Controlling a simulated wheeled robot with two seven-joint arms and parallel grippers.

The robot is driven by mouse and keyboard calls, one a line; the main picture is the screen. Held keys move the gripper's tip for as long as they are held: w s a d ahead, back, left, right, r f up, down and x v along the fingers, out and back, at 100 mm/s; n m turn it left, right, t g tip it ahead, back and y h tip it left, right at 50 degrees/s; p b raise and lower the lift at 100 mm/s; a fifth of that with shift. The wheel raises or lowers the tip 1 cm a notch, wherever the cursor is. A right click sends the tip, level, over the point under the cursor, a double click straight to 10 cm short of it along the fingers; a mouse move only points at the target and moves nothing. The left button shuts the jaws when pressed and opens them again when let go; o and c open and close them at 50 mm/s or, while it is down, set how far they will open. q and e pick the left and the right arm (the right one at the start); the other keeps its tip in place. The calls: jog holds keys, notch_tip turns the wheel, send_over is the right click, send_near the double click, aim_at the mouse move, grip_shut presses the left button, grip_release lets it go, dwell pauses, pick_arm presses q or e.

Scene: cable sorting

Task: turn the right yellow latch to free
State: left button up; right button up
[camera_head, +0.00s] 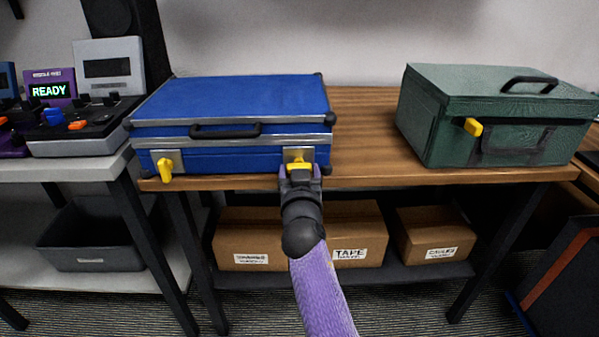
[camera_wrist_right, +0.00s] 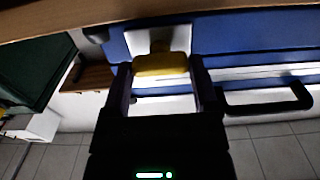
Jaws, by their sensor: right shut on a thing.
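A closed blue case (camera_head: 235,100) with silver trim and a black handle (camera_head: 225,131) lies on the wooden table. Its right yellow latch (camera_head: 298,163) sits on a metal plate at the front right. My right gripper (camera_head: 299,170) is shut on this latch, partly hiding it from the head view. In the right wrist view, the latch (camera_wrist_right: 160,64) lies crosswise between the two fingers of my right gripper (camera_wrist_right: 160,78). The left yellow latch (camera_head: 166,169) hangs roughly downward on its own plate. My left gripper is not in view.
A green case (camera_head: 500,105) with a yellow latch stands at the right of the wooden table (camera_head: 365,130). Cardboard boxes (camera_head: 350,220) lie on the shelf below. Electronic devices (camera_head: 85,120) stand on the left bench. The tabletop between the cases is clear.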

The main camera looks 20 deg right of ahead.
jog(key=n, duration=0.4)
jog(key=shift+f+n+p, duration=0.1)
jog(key=shift+n+p, duration=1)
jog(key=shift+n, duration=5.8)
jog(key=o, duration=1.1)
jog(key=shift+a, duration=0.1)
